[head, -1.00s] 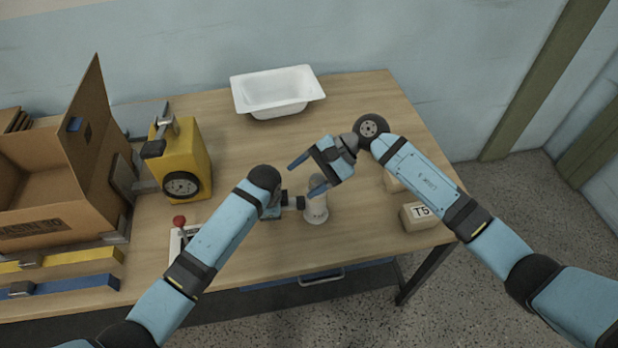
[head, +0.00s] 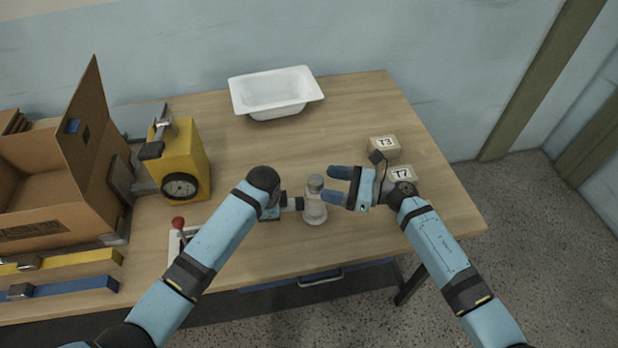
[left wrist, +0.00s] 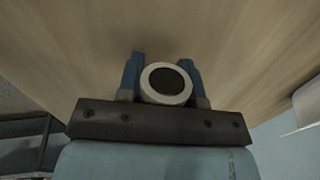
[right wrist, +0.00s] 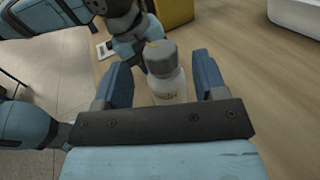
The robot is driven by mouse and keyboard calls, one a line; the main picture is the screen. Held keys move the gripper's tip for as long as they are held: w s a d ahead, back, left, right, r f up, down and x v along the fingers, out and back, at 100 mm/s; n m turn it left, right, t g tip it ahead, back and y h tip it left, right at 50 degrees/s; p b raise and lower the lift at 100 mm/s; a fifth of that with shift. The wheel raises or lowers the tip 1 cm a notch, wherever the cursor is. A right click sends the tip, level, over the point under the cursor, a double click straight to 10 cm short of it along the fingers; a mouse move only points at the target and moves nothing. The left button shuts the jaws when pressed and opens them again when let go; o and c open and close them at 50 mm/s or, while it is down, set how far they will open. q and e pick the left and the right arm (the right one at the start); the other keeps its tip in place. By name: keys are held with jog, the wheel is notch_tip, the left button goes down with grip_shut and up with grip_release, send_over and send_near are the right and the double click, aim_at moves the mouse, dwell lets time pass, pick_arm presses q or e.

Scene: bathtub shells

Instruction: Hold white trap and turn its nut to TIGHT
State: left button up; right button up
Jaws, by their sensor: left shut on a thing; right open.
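The white trap (head: 314,212) stands upright on the table, with a grey nut (head: 315,183) on top. My left gripper (head: 298,203) is shut on the trap from the left. The left wrist view shows the trap's round end (left wrist: 147,84) between the two blue fingers. My right gripper (head: 331,186) is open and level, just right of the nut in the head view, fingers pointing at it. In the right wrist view the nut (right wrist: 161,60) and trap (right wrist: 167,92) appear between the open fingers. I cannot make out a TIGHT mark.
Blocks marked T3 (head: 384,147) and T7 (head: 401,174) lie behind my right gripper. A white tub (head: 275,92) is at the back. A yellow machine with a dial (head: 182,165), a red-knobbed lever (head: 179,223) and an open cardboard box (head: 90,165) are left.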

aim_at(309, 179)
jog(key=x, duration=0.6)
jog(key=shift+d, duration=0.1)
jog(key=c, duration=0.9)
jog(key=shift+c, duration=0.2)
